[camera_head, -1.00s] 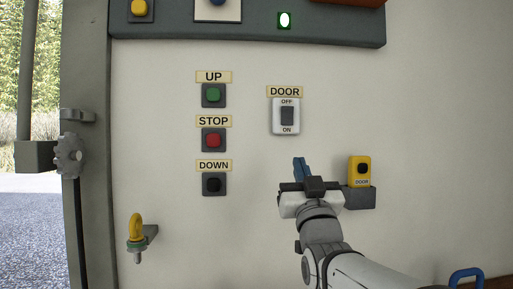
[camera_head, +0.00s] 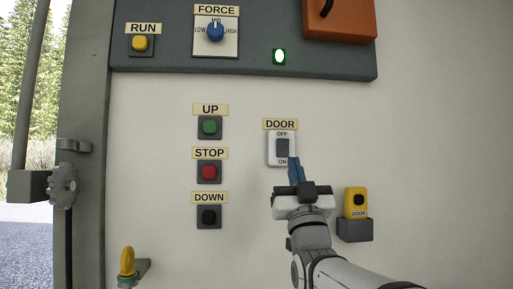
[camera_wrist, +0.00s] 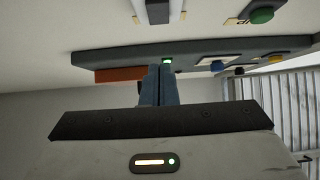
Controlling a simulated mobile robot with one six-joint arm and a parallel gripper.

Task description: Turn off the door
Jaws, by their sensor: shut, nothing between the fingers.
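The DOOR switch (camera_head: 281,148) is a white plate with a dark rocker, marked OFF at the top and ON at the bottom, under a DOOR label (camera_head: 280,124). It is on the pale wall in the head view. In the wrist view a white plate with a dark strip, likely this switch (camera_wrist: 157,10), shows at the top edge. My gripper (camera_head: 294,168) has its blue fingers shut and empty. The fingertips appear at the lower right corner of the switch plate, by the ON mark; I cannot tell whether they touch. The rocker's tilt is unclear.
UP (camera_head: 209,127), STOP (camera_head: 209,172) and DOWN (camera_head: 208,216) buttons are left of the switch. A yellow DOOR remote (camera_head: 355,203) sits in a grey holder at right. Above is a grey panel (camera_head: 180,60) with a lit green lamp (camera_head: 279,56) and an orange box (camera_head: 341,18).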

